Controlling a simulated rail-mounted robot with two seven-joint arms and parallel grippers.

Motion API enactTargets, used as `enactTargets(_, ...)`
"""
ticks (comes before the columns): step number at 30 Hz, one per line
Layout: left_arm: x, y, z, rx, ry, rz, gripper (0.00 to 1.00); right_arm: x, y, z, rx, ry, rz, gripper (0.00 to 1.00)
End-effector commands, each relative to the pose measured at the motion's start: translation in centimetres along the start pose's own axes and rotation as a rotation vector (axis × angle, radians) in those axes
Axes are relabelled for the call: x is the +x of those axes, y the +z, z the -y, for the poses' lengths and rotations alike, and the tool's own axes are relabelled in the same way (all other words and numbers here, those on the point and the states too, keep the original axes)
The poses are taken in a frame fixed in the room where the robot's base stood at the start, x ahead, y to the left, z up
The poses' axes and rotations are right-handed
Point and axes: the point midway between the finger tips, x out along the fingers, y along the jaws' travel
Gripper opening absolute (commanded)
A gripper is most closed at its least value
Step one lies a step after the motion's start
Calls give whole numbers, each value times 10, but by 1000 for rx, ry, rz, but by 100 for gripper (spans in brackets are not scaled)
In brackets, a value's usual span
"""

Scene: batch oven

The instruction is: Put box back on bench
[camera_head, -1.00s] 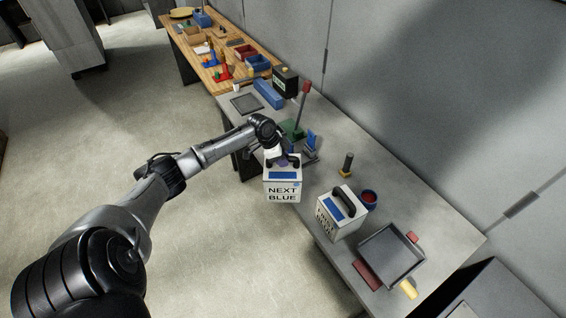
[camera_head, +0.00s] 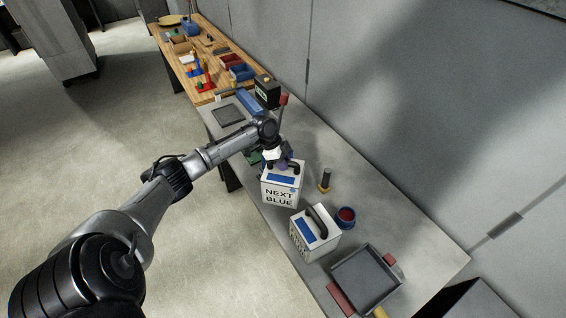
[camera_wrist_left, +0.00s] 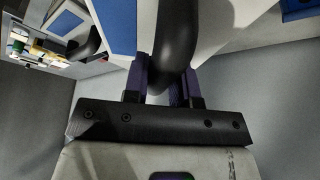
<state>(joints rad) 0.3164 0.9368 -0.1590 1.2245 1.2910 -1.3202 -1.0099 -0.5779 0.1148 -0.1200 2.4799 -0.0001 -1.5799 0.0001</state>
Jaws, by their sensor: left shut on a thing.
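A white box labelled "NEXT BLUE" (camera_head: 281,190) hangs from my left gripper (camera_head: 284,167) in the head view. It has a blue panel on top and a dark handle. My left gripper is shut on that handle; the left wrist view shows the purple-padded fingers (camera_wrist_left: 165,88) on either side of the dark handle (camera_wrist_left: 176,45). The box is over the grey bench (camera_head: 420,245), near its front edge; I cannot tell whether its bottom touches the surface. A second white box (camera_head: 314,234) with a dark handle and blue panel stands on the bench to its right. My right gripper is not in view.
A dark tray (camera_head: 367,278) with red handles and a blue cup (camera_head: 345,217) with red contents lie right of the boxes. A brass-based post (camera_head: 325,180) stands behind. A wooden table (camera_head: 200,60) with coloured bins adjoins the far end. Open floor lies left.

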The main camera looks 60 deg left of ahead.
Motion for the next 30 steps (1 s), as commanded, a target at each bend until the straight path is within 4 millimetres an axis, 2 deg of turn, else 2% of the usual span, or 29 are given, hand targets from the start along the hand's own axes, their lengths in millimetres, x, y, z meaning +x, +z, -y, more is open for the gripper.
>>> enactTargets(14, -4, -2, 2, 1, -6, -10, 0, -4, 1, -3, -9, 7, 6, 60)
enactTargets(30, 27, 12, 2, 1, -6, -11, 0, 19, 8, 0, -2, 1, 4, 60)
